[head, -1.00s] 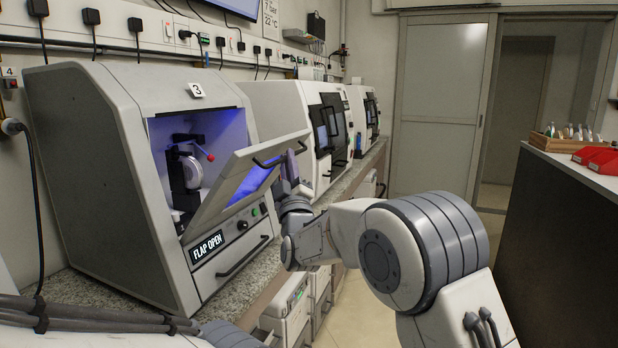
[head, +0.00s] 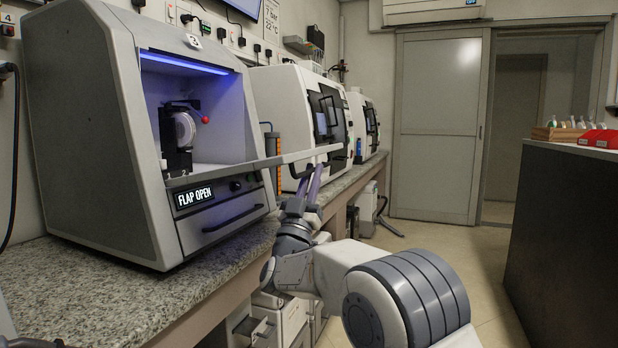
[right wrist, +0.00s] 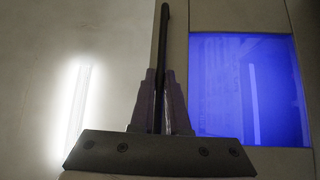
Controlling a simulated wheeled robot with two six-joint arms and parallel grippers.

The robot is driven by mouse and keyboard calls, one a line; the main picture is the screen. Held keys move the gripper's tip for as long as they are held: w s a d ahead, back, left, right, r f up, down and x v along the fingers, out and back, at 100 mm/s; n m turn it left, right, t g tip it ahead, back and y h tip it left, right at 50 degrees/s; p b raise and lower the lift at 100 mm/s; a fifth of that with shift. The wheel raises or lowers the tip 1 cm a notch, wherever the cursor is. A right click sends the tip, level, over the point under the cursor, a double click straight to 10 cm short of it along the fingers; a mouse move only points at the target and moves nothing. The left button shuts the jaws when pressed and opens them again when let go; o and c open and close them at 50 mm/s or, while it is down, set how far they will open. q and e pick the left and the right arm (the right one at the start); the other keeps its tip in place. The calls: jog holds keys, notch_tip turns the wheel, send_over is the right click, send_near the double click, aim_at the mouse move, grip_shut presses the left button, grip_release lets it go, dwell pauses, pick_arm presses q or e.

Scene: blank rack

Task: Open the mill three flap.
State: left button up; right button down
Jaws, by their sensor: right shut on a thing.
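Mill three (head: 95,130) is the grey cabinet on the left, its number plate (head: 193,41) partly legible. Its flap (head: 285,156) is folded down and stands out about level from the front, seen nearly edge-on. The lit chamber shows a pale disc (head: 184,131) and a red-knobbed lever (head: 205,119). The display (head: 193,197) reads FLAP OPEN. My right gripper (head: 316,172) is at the flap's outer edge. In the right wrist view its fingers (right wrist: 163,85) are shut on the flap's black handle (right wrist: 165,30), beside the blue window (right wrist: 245,85).
More machines (head: 290,105) stand farther along the granite bench (head: 90,290). The bench in front of mill three is clear. A dark counter (head: 570,220) with a wooden tray (head: 556,134) and red items (head: 600,138) is at the right. Open floor (head: 440,255) lies between.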

pick_arm(q)
jog(key=shift+f+b, duration=0.95)
jog(key=shift+f, duration=0.45)
pick_arm(e)
jog(key=shift+w+f+y, duration=0.1)
jog(key=shift+f+y, duration=0.2)
jog(key=shift+f, duration=1.4)
jog(key=c, duration=0.9)
grip_release()
jog(key=shift+a, duration=0.1)
pick_arm(q)
jog(key=shift+r+p, duration=0.65)
pick_arm(e)
jog(key=v, duration=1)
jog(key=shift+f, duration=0.2)
